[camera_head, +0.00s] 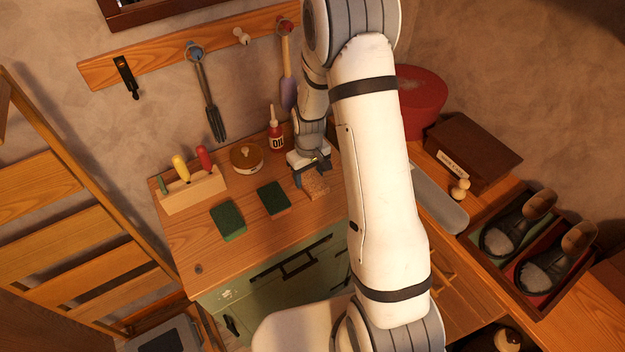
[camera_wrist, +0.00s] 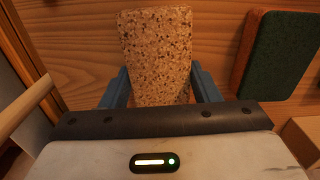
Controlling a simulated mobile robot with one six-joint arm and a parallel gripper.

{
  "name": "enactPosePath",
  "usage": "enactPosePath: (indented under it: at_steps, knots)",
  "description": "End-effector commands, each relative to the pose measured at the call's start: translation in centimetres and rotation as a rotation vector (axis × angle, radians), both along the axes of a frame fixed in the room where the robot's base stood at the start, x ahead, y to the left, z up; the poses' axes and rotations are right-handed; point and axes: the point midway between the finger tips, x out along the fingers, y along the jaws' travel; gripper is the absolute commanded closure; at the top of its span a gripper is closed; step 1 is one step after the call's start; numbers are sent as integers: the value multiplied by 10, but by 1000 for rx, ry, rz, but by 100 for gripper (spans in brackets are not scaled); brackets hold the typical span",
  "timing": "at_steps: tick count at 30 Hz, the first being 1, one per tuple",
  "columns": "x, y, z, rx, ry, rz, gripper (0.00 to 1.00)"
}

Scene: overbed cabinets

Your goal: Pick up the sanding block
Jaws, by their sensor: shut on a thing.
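The sanding block, a tan, speckled, cork-like block (camera_head: 317,186), is at the right part of the wooden bench top (camera_head: 240,255) in the head view. In the wrist view the same block (camera_wrist: 157,50) fills the middle, between the two blue fingers. My gripper (camera_head: 311,174) points down at the block, and in the wrist view my gripper (camera_wrist: 162,87) is shut on its sides. The block appears on or very close to the wood; I cannot tell if there is a gap. My arm hides part of the bench to the right.
Two green-topped sponges (camera_head: 273,199) (camera_head: 229,220) lie left of the block. Behind are a red oil bottle (camera_head: 276,135), a round wooden-lidded tin (camera_head: 246,158) and a tool holder (camera_head: 192,190). Tools hang on the wall rail (camera_head: 170,60). The bench front is clear.

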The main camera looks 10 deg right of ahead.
Motion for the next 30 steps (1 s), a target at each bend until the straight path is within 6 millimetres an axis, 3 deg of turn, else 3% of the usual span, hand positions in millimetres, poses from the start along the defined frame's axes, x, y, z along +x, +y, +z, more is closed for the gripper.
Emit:
enactPosePath:
  at_steps: [11,17,24,30]
  knots:
    - [0,0,4,0,-1,1,67]
    - [1,1,31,0,-6,1,67]
    - [1,1,75,0,-5,1,67]
    - [0,1,97,0,-1,2,67]
